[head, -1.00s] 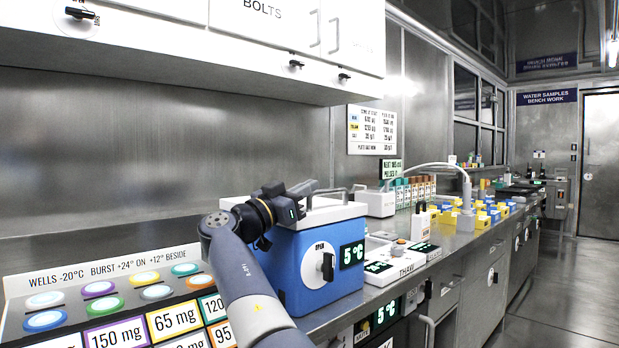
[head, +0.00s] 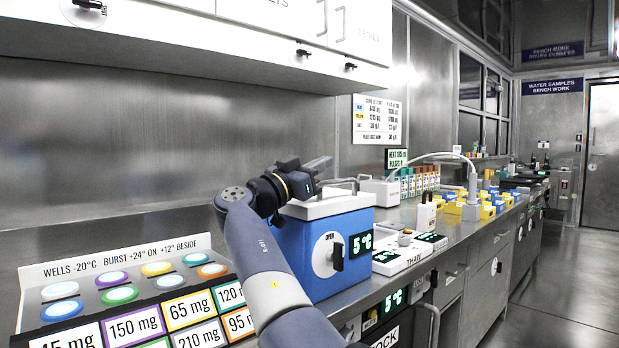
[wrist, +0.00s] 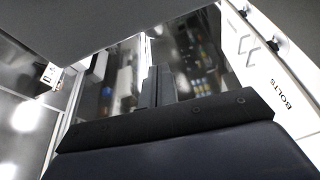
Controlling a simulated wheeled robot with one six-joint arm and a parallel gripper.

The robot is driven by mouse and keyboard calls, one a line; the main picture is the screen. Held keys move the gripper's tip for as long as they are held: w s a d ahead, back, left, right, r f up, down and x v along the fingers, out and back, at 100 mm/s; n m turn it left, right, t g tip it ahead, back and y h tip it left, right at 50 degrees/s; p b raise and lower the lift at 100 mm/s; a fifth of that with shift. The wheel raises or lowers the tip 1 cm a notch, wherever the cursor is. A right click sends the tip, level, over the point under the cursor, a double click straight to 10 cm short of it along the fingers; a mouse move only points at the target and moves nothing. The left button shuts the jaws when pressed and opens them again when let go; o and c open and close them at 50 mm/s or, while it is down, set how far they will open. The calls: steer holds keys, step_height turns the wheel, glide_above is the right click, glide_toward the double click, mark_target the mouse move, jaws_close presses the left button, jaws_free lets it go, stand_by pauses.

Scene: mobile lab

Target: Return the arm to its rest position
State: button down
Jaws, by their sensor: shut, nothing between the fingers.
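My gripper (head: 318,168) is at the end of my raised arm in the head view, above and just behind the left part of the blue cooler box. Its fingers point right and a little up. In the wrist view the fingers (wrist: 157,88) lie close together with nothing between them. The blue box (head: 318,250) stands on the bench with a white lid, a handle, a dial marked OPEN and a 5 °C display. My arm crosses in front of its left side and hides part of it.
A tray of coloured wells (head: 120,294) with mg labels is at lower left. White wall cabinets (head: 240,30) hang above. Right of the box are a white THAW unit (head: 402,256) and yellow and blue blocks (head: 470,210) along the bench. The floor (head: 545,290) at right is clear.

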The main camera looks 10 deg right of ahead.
steer(key=v, duration=1)
steer(key=shift+a+r, duration=0.15)
steer(key=shift+r, duration=0.05)
step_height(320, 180, up, 3)
glide_above(318, 203)
steer(key=shift+s+r, duration=0.1)
steer(key=shift+s, duration=0.35)
steer(key=f, duration=0.1)
steer(key=f+b, duration=0.1)
steer(key=shift+w+a+f, duration=0.1)
steer(key=shift+w+f, duration=0.25)
steer(key=shift+f, duration=0.4)
